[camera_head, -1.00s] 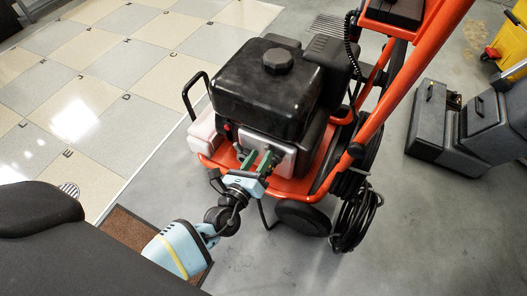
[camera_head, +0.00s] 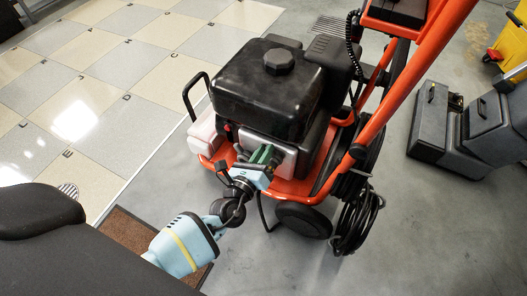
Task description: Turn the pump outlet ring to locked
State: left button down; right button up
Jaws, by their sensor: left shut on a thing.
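The pressure washer stands on the grey floor with a black engine (camera_head: 268,88) on an orange frame (camera_head: 312,172). My left arm comes in from the lower left, and its gripper (camera_head: 264,156) with green fingers is at the grey pump housing (camera_head: 287,165) on the washer's near side. The fingers are close together and shut on a small part there, which I take to be the pump outlet ring. The ring is mostly hidden by the fingers, so its mark or angle cannot be read. My right gripper is not in view.
A black hose coil (camera_head: 357,220) hangs by the wheel (camera_head: 303,220). A white tank (camera_head: 205,137) and black bar (camera_head: 190,92) flank the engine at left. Grey cases (camera_head: 432,120) stand at right. A brown mat (camera_head: 127,236) lies at lower left. Floor at lower right is clear.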

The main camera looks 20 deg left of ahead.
aim_at(280, 146)
pick_arm(q)
jog(key=d+m, duration=0.1)
jog(key=m, duration=0.1)
jog(key=d+m+p, duration=0.1)
jog(key=m, duration=0.1)
jog(key=d+m+p, duration=0.1)
jog(key=m, duration=0.1)
jog(key=shift+d+r+m, duration=0.1)
jog(key=shift+r+m, duration=0.3)
jog(key=m, duration=0.1)
jog(key=d+m, duration=0.1)
jog(key=m, duration=0.1)
jog(key=shift+s+d+f, duration=0.1)
jog(key=shift+d+f, duration=0.1)
jog(key=shift+f, duration=0.05)
jog(key=shift+d+f+m+p, duration=0.2)
jog(key=shift+d+m+p, duration=0.2)
jog(key=shift+m, duration=0.7)
